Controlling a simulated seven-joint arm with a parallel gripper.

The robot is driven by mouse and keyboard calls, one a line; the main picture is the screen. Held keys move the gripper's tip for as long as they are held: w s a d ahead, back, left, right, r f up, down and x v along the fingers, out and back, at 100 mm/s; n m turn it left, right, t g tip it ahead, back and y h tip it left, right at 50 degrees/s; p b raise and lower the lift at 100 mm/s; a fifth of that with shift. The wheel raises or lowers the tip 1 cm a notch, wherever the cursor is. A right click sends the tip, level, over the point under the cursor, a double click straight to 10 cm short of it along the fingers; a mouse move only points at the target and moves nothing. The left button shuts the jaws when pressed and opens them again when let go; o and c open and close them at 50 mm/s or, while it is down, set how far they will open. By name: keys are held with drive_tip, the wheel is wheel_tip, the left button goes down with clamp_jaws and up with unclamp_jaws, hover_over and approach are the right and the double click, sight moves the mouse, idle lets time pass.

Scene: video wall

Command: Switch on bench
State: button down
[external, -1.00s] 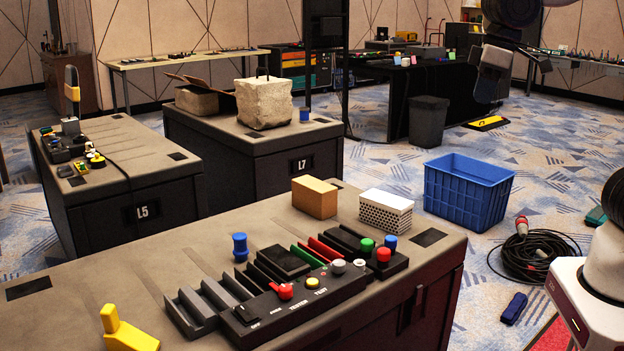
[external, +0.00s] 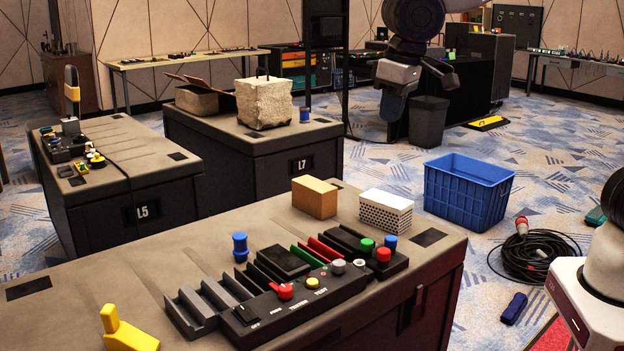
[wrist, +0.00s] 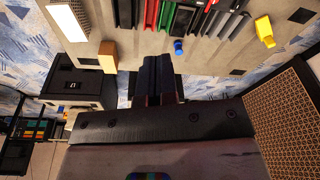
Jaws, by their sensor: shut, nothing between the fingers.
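The bench (external: 120,265) stands in the foreground. On it sits a black control panel (external: 262,318) with a red knob (external: 284,291), a yellow button (external: 312,282), a grey knob (external: 338,266) and small white labels, one reading OFF. A smaller black box beside it carries a green button (external: 366,245), a red button (external: 384,255) and a blue button (external: 390,241). My gripper (external: 392,106) hangs high behind the bench's right end, shut and empty, well apart from the panel. In the wrist view, my gripper (wrist: 156,62) points towards the bench, whose panel is cut off at the top edge.
A tan block (external: 314,198), a white perforated block (external: 386,211), a blue spool (external: 240,247) and a yellow piece (external: 125,331) stand on the bench. A blue crate (external: 468,192) and coiled cable (external: 533,257) lie on the floor at right. Benches L5 and L7 stand behind.

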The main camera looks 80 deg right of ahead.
drive_tip(key=w+a+f+m, duration=0.1)
drive_tip(key=w+a+f, duration=0.35)
drive_tip(key=w, duration=0.35)
drive_tip(key=w+a+f+m, duration=0.1)
drive_tip(key=w+a+f, duration=0.35)
drive_tip(key=w, duration=0.35)
drive_tip(key=m, duration=0.2)
hover_over(242, 307)
drive_tip(key=s+a, duration=0.2)
wheel_tip(242, 307, down, 10)
drive_tip(key=shift+f+g+h, duration=0.25)
drive_tip(key=shift+g+h, duration=0.05)
drive_tip(key=shift+w+d+f, duration=0.1)
drive_tip(key=shift+f, duration=0.05)
drive_tip(key=f, duration=0.4)
drive_tip(key=w+d+f, duration=0.1)
drive_tip(key=f, duration=0.8)
drive_tip(key=shift+w+d+f, duration=0.25)
drive_tip(key=shift+f, duration=0.05)
drive_tip(key=shift+f, duration=0.1)
